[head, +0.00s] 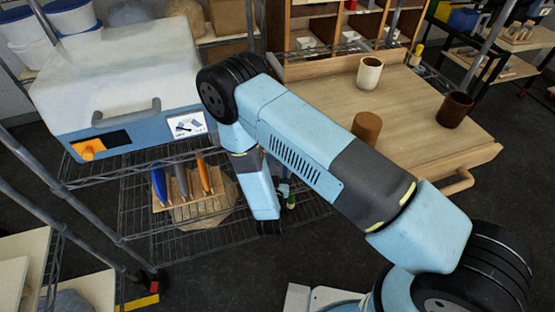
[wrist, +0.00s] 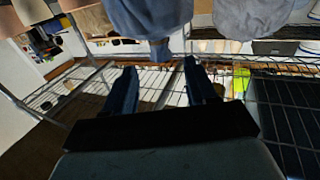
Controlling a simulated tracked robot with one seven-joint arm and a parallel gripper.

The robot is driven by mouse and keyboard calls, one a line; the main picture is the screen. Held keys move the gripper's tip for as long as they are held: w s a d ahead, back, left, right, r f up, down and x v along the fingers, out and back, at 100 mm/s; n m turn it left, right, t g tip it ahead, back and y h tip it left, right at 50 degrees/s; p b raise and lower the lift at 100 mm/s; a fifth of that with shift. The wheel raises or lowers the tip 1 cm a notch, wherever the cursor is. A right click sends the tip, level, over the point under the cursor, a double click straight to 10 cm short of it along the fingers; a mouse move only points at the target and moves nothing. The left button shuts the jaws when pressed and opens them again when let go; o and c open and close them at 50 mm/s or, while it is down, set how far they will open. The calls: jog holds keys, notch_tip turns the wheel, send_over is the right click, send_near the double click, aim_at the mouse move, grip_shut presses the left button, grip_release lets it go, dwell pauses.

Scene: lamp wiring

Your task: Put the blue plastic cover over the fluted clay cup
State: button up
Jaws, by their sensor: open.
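My gripper (wrist: 160,67) is open in the wrist view, with two dark blue fingers apart and nothing between them. In the head view my arm hides most of it, low beside the wire shelf. Three cup-like things stand on the wooden worktop: a cream cup (head: 369,74) at the back, a brown cylinder (head: 366,127) partly behind my arm, and a dark brown cup (head: 455,109) at the right. I cannot tell which of them is fluted clay. I cannot make out a blue plastic cover for certain in either view. My gripper is away from the cups.
A wire rack (head: 135,222) at the left holds a large white and blue case (head: 125,80). Below it, several coloured-handled tools (head: 182,184) stand in a wooden holder. The wooden worktop (head: 420,150) has clear room between the cups. Cubbyholes stand behind it.

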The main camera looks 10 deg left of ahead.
jog(key=shift+w+a+f, duration=0.1)
jog(key=shift+w+a, duration=0.15)
jog(key=shift+w, duration=1.25)
jog(key=shift+w+a+f, duration=0.1)
jog(key=shift+w+a, duration=0.1)
jog(key=shift+w, duration=1.3)
jog(key=shift+w+a, duration=0.25)
jog(key=shift+w, duration=1.25)
jog(key=shift+c, duration=0.4)
grip_shut()
